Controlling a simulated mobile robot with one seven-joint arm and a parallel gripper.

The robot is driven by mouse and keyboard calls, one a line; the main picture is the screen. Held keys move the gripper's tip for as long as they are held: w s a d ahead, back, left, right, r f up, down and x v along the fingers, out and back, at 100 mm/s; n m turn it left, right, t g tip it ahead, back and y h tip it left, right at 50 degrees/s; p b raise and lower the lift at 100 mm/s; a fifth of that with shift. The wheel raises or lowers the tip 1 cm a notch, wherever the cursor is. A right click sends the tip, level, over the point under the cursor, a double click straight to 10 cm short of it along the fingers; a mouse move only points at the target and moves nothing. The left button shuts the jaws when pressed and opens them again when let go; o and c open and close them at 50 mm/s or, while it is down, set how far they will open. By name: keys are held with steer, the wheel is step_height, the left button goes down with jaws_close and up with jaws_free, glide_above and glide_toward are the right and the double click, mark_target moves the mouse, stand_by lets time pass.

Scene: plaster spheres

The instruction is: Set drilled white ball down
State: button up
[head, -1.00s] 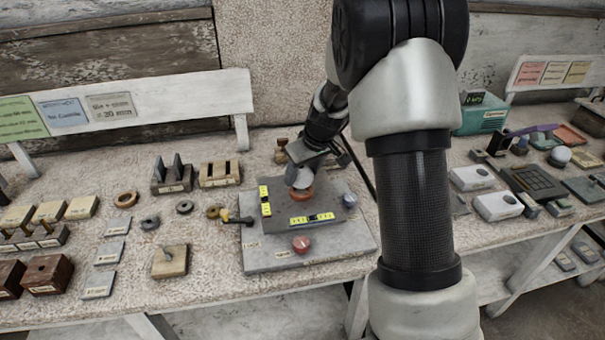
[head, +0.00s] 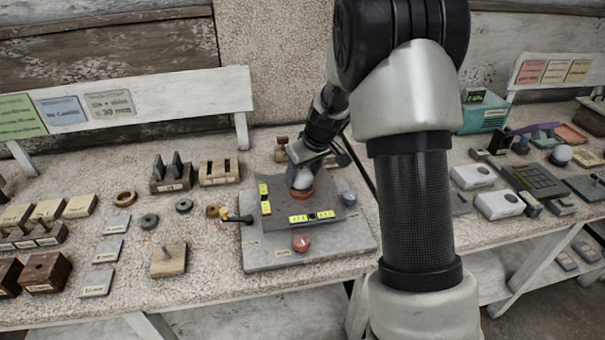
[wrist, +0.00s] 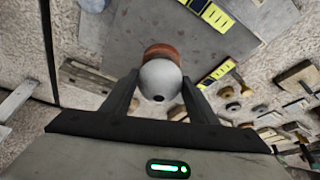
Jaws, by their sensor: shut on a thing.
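The drilled white ball (wrist: 160,78) is between the two fingers of my gripper (wrist: 158,92) in the wrist view, with a dark round hole on its visible side. My gripper is shut on it. In the head view the ball (head: 301,181) is partly hidden by my gripper (head: 301,174). A reddish-brown round ring or seat (head: 301,194) is right under the ball, and it also shows behind the ball in the wrist view (wrist: 162,50). I cannot tell whether the ball touches it. The seat is on a dark grey plate (head: 335,212) with yellow level strips.
The dark plate lies on a pale slab (head: 262,262) with a red round knob (head: 301,242) in front. A blue-grey piece (head: 349,198) stands right of the plate. A wooden block with a peg (head: 169,260) and several dark rings lie left.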

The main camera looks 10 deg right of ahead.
steer(key=shift+f+b, duration=0.5)
steer(key=o, duration=1.3)
steer(key=shift+c, duration=0.2)
step_height(320, 180, up, 4)
steer(key=shift+r+p, duration=0.1)
steer(key=shift+p, duration=1)
